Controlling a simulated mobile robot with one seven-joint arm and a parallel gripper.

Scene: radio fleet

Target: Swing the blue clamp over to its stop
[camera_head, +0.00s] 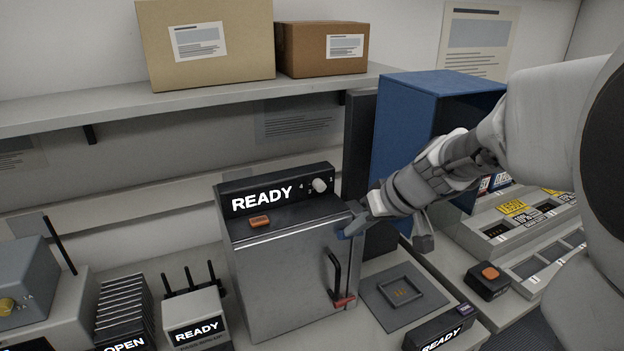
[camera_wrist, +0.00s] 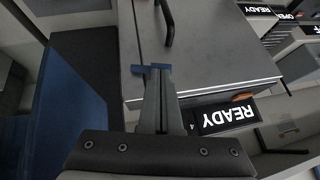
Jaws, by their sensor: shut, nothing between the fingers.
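The blue clamp (camera_head: 348,231) sits at the upper right front corner of the grey box marked READY (camera_head: 285,285). Only a small part of it shows; my gripper covers the rest. My gripper (camera_head: 372,205) is at that corner, right beside the clamp. In the wrist view my gripper (camera_wrist: 158,75) has its fingers together and holds nothing. Blue parts of the clamp (camera_wrist: 137,70) show by the fingertips at the box's edge. Whether the fingers touch it I cannot tell.
A black handle (camera_head: 335,272) with a red foot stands on the box's front. A square grey fixture (camera_head: 401,294) lies to the right. A blue open cabinet (camera_head: 405,125) stands behind my arm. A small antenna unit (camera_head: 196,315) is at the left. Boxes sit on the shelf (camera_head: 100,104).

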